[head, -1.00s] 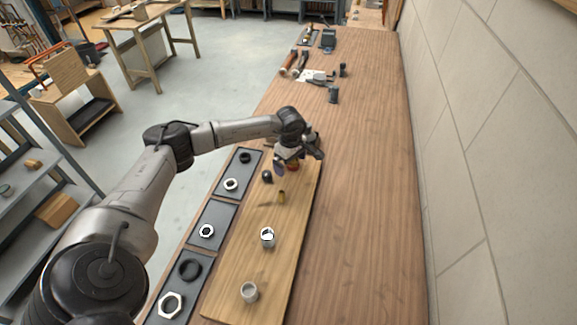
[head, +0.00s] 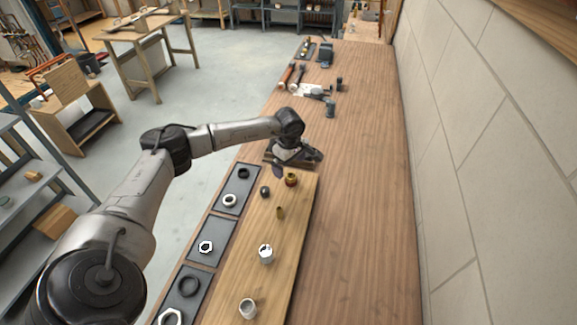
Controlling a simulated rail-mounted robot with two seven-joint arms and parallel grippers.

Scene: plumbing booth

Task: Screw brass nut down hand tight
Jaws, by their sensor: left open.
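The brass nut (head: 291,179) is at the far end of the light wooden board (head: 240,262). It appears to sit on a short fitting, but its threads are too small to make out. My left gripper (head: 297,163) is open just beyond and above the nut, apart from it in the picture. Its fingers hold nothing that I can see. My right gripper is out of view.
A dark post (head: 265,191), a small brass post (head: 280,213) and two pale fittings (head: 265,253) (head: 248,308) stand on the board. Dark trays (head: 207,240) with rings and nuts lie to its left. The bench (head: 358,190) is clear to its right.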

